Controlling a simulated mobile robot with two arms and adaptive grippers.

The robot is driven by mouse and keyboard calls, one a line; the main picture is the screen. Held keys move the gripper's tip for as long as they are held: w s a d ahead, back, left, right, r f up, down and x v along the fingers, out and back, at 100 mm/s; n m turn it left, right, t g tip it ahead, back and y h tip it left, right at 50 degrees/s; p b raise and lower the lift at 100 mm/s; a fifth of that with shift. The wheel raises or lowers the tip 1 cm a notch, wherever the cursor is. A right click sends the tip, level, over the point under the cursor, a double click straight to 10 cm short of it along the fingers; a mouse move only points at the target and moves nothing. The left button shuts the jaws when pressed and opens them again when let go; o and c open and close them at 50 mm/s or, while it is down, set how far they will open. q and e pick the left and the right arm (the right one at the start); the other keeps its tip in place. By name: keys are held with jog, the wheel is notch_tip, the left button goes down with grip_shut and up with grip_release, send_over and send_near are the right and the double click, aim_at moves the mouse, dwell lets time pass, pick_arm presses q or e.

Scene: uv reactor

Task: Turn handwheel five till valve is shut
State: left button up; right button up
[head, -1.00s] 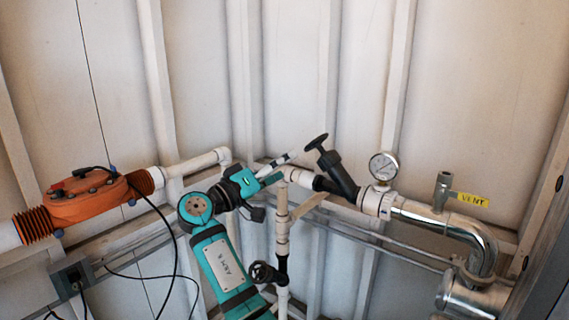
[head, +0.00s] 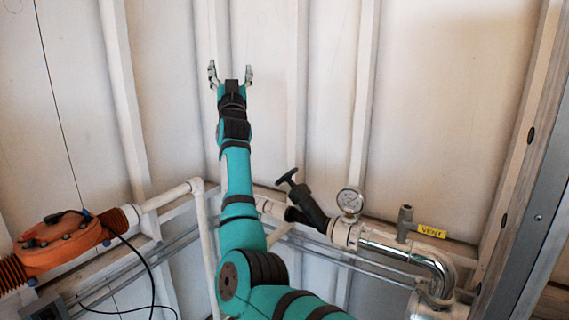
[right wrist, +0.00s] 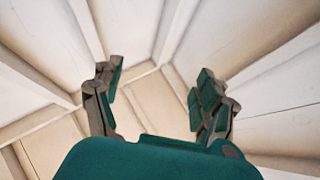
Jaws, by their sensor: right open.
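A black handwheel (head: 287,176) sits on the stem of a black slanted valve (head: 307,208) in the pipe run. I see no number on it, so I cannot tell whether it is handwheel five. My right gripper (head: 231,70) is raised high, up and left of this handwheel and well apart from it. Its fingers are spread and empty, pointing up in front of the white wall. In the right wrist view the open fingers (right wrist: 160,75) have only pale wall panels and beams between and beyond them. My left gripper is not in view.
A pressure gauge (head: 350,202) and a yellow VENT tag (head: 432,232) are right of the valve. An orange ribbed unit (head: 62,242) with a black cable is at left. White pipe (head: 167,198) runs along the wall. The upper wall is clear.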

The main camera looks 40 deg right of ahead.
jog(key=s+d+r+m+g+h+p, duration=0.2)
jog(key=s+d+r+m+g+h, duration=0.55)
jog(key=m+h, duration=0.4)
jog(key=s+d+f+m+g+y+p, duration=0.2)
jog(key=s+d+m+g+y, duration=0.2)
jog(key=s+d+m+g, duration=0.9)
jog(key=m+y+p, duration=0.4)
jog(key=y, duration=1.5)
send_over(287, 177)
jog(key=w+a, duration=0.1)
jog(key=w, duration=0.1)
notch_tip(287, 177, down, 13)
jog(key=shift+n+h, duration=0.25)
jog(key=d+f, duration=0.1)
jog(key=f, duration=0.4)
jog(key=d+f+p, duration=0.1)
jog(key=f, duration=0.5)
jog(key=d+f+p, duration=0.1)
jog(key=f, duration=0.5)
jog(key=shift+w+f, duration=0.1)
jog(key=shift+w, duration=0.3)
